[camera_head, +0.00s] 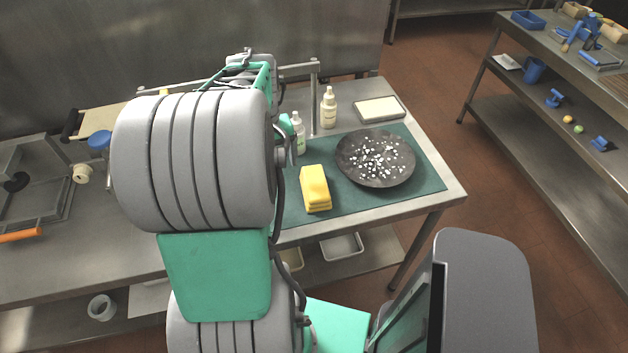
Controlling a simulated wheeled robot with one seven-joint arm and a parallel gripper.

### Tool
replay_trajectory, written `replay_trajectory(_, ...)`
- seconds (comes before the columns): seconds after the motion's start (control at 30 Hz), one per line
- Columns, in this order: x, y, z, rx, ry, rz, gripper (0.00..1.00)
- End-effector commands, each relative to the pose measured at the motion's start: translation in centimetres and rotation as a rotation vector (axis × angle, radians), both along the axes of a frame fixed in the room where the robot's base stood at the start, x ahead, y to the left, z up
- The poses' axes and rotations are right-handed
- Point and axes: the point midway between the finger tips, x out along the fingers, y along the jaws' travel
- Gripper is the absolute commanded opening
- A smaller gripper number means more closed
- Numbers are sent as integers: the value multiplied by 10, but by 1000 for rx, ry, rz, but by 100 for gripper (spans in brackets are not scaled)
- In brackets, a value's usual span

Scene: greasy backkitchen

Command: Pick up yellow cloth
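The yellow cloth (315,188) lies folded in a thick block on a dark green mat (424,180), near the mat's front edge on the steel table. Its top and front side show clearly. My arm's large grey and teal links fill the picture left of the cloth. The far end of the arm is mostly hidden behind these links, and I cannot make out my gripper's fingers. Nothing is seen touching the cloth.
A dark round pan (400,172) with white bits sits right of the cloth. Behind are a white bottle (328,108), another bottle (298,132) and a pale tray (380,109). A metal rail (314,95) stands behind the mat. A second steel table (545,45) is at right.

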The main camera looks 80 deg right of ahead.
Motion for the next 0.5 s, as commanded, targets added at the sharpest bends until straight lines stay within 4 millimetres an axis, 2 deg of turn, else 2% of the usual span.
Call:
replay_trajectory(0.03,-33,-16,-1,18,6,-73,89)
replay_trajectory(0.1,-66,-30,-6,34,9,-139,89)
replay_trajectory(0.2,-92,-38,-12,48,12,-187,89)
replay_trajectory(0.5,-99,-38,-50,52,12,-195,89)
